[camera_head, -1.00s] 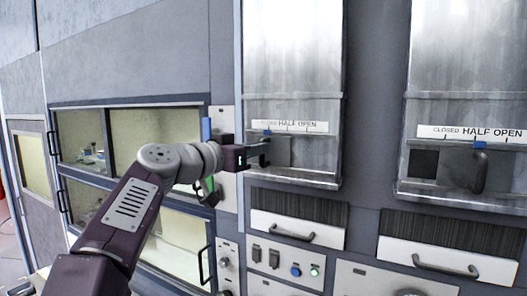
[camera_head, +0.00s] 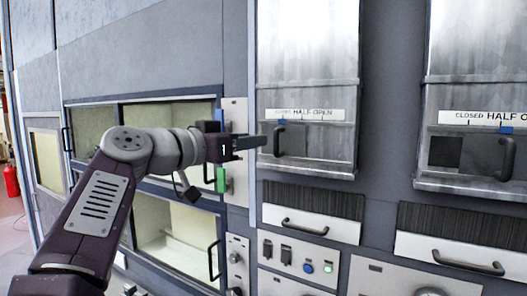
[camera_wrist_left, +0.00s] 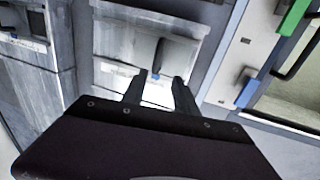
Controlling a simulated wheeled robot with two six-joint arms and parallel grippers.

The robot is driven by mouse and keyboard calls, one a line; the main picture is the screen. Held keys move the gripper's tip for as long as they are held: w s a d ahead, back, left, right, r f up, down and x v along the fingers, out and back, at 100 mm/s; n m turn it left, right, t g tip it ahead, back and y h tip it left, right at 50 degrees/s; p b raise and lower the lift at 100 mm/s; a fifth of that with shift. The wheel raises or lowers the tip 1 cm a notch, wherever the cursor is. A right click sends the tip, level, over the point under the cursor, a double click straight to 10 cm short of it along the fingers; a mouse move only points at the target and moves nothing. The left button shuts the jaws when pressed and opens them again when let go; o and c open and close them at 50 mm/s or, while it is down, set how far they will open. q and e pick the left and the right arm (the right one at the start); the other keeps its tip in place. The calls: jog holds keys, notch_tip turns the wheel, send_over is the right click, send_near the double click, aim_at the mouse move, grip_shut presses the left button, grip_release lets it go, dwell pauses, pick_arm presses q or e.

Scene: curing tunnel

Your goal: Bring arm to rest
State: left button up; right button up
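My left arm comes in from the lower left in the head view. Its gripper (camera_head: 258,143) points right, just left of the dark handle (camera_head: 279,141) on the left metal sliding door (camera_head: 308,60). In the left wrist view the two fingers (camera_wrist_left: 159,88) stand apart with nothing between them. The door handle (camera_wrist_left: 160,56) shows beyond the fingertips, apparently clear of them. My right gripper is in neither view.
A second metal door (camera_head: 480,60) with its handle (camera_head: 507,157) is at the right. White drawers (camera_head: 313,226) and a button panel (camera_head: 300,256) lie below. A glazed cabinet (camera_head: 85,132) stands behind my arm. A red extinguisher (camera_head: 11,181) is far left.

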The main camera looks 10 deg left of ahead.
pick_arm(q)
jog(key=v, duration=0.2)
jog(key=shift+s+r, duration=0.1)
jog(key=shift+s, duration=0.35)
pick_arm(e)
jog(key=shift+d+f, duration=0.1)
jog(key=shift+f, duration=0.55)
